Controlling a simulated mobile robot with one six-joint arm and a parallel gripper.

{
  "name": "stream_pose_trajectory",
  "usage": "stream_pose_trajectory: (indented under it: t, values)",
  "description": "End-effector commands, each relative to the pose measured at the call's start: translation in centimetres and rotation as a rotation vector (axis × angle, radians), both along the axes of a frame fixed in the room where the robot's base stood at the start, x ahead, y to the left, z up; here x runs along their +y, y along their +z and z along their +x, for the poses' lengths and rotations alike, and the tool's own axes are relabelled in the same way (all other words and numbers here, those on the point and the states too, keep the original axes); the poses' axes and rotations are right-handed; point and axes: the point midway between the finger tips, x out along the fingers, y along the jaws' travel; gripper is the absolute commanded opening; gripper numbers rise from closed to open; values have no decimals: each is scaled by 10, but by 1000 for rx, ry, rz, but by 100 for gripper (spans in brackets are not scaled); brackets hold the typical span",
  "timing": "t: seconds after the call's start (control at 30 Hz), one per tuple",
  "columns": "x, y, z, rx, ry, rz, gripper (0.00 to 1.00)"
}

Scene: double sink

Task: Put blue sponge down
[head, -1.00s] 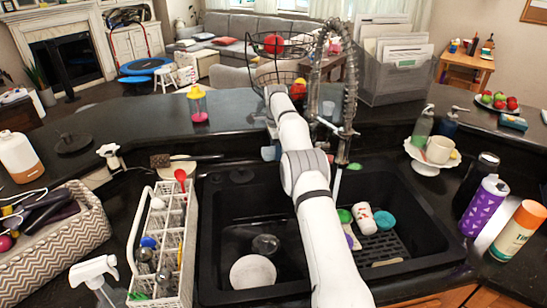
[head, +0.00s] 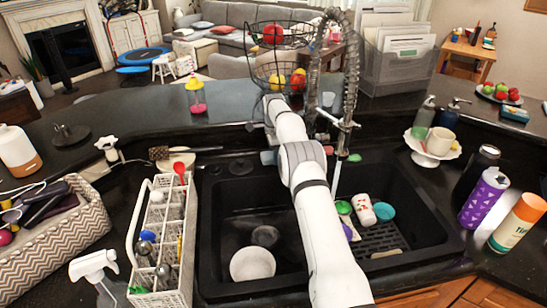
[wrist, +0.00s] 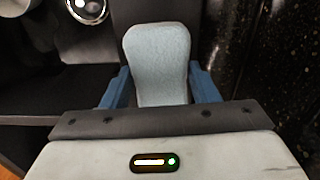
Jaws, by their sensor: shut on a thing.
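The blue sponge (wrist: 158,62) shows pale blue-grey in the wrist view, upright and narrower toward its base. It sits between the two blue fingers of my gripper (wrist: 160,90), which is shut on it. In the head view my white arm reaches over the divider of the double sink toward the back ledge. A small blue-grey patch (head: 268,157) shows beside the arm near the sink's back edge; I cannot tell whether it is sponge or finger. The rest of my gripper is hidden behind the arm there.
The left basin (head: 225,225) holds a white bowl (head: 252,263). The right basin holds a patterned cup (head: 363,209), a teal bowl (head: 384,211) and a green item (head: 343,207). A white dish rack (head: 140,240) stands left; the faucet (head: 343,140) rises behind the sink.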

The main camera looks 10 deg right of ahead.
Motion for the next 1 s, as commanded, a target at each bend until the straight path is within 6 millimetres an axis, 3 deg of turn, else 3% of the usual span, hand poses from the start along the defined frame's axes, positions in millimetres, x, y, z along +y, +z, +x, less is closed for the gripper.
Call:
stream_pose_trajectory:
  t: [0.23,0.77,0.8,1.0]
  values:
    - [-1,-20,0,1,-1,0,36]
    - [-1,-29,0,1,-1,0,36]
    - [-1,-28,0,0,-1,0,57]
    - [-2,-27,0,1,-2,0,74]
